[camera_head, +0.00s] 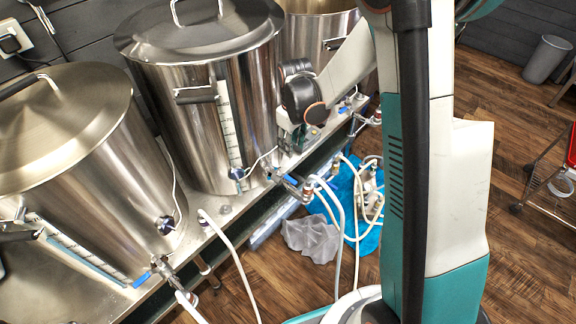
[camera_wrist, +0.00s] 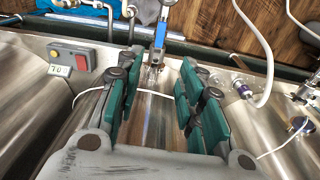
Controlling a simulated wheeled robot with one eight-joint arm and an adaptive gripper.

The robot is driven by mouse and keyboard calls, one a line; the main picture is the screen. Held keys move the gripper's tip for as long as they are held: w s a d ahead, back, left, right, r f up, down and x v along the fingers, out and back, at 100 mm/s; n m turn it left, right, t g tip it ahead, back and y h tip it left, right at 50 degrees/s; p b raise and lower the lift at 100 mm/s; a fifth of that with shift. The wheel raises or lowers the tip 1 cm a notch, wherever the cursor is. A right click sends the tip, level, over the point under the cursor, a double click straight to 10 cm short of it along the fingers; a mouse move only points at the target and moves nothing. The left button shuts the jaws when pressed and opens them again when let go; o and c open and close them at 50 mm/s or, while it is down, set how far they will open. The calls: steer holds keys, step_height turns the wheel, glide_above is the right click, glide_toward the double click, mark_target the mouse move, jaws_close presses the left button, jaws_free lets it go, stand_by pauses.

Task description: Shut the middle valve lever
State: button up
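The middle valve's blue lever (camera_head: 291,181) is low on the front of the middle kettle (camera_head: 205,125). In the wrist view the blue lever (camera_wrist: 161,33) stands upright in the picture, pointing outward from the kettle roughly in line with its metal valve body (camera_wrist: 154,62). My gripper (camera_wrist: 160,75) is open and empty, its teal-padded fingers on either side of the picture's middle. The lever shows beyond the fingertips, between their lines, and appears apart from them. In the head view my gripper (camera_head: 298,138) hangs by the middle kettle's right side, above the valve, partly hidden by its own wrist.
The left kettle (camera_head: 65,150) has its own blue-levered valve (camera_head: 140,281). Another kettle (camera_head: 318,35) stands at the right. White hoses (camera_head: 340,215) hang in front of the bench. A control box with a red button (camera_wrist: 68,58) is beside the fingers. Wooden floor lies in front.

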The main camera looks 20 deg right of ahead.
mark_target(291, 180)
steer(key=shift+n+g, duration=0.3)
steer(key=f+b, duration=0.1)
steer(key=f, duration=0.5)
steer(key=f+b, duration=0.2)
steer(key=f, duration=0.4)
steer(key=f+b, duration=0.2)
steer(key=f, duration=0.3)
steer(key=shift+w+d+f, duration=0.1)
steer(key=shift+w+f, duration=0.25)
steer(key=shift+f, duration=0.05)
jaws_close()
